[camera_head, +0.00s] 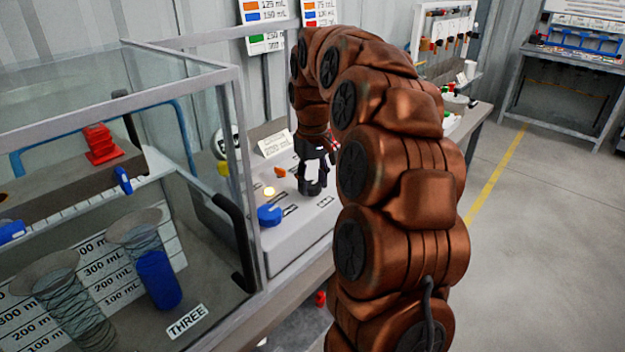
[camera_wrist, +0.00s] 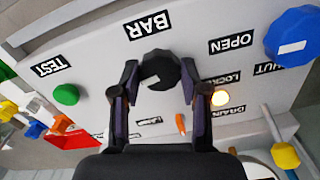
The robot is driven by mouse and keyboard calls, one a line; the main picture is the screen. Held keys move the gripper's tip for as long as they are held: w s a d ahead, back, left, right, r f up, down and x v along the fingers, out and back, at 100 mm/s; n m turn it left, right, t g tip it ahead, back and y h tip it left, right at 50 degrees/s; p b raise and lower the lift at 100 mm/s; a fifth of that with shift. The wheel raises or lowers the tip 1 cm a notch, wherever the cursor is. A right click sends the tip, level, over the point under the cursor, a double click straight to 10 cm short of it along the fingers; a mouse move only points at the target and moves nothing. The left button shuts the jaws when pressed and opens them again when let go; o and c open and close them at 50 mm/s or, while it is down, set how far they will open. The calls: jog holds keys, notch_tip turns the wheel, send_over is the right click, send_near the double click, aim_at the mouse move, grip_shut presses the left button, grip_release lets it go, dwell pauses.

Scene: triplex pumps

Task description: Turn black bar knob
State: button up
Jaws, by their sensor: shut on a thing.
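The black bar knob (camera_wrist: 160,68) sits on the white panel (camera_wrist: 205,25) under the BAR label (camera_wrist: 148,25) in the wrist view. It is round with a notch in its lower edge. My gripper (camera_wrist: 160,85) has one finger on each side of the knob and is shut on it. In the head view my gripper (camera_head: 313,187) reaches down onto the top of the white panel box (camera_head: 300,235). The knob cannot be made out clearly there behind the fingers.
A blue knob (camera_wrist: 293,37), a lit yellow lamp (camera_wrist: 221,98), a small orange switch (camera_wrist: 180,124) and a green button (camera_wrist: 66,95) surround the knob. A glass case (camera_head: 150,60) with a black handle (camera_head: 238,240) stands left of my arm. Open floor lies right.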

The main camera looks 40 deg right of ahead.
aim_at(313, 184)
jog(key=n+p, duration=0.1)
jog(key=n, duration=0.2)
jog(key=shift+r+n, duration=0.1)
jog(key=shift+n, duration=0.3)
jog(key=n+p, duration=0.1)
jog(key=n, duration=0.3)
jog(key=n+p, duration=0.2)
jog(key=n, duration=0.2)
jog(key=shift+n+p, duration=0.85)
jog(key=shift+n, duration=1.05)
jog(key=o, duration=1.1)
jog(key=shift+o, duration=0.2)
notch_tip(313, 184, up, 12)
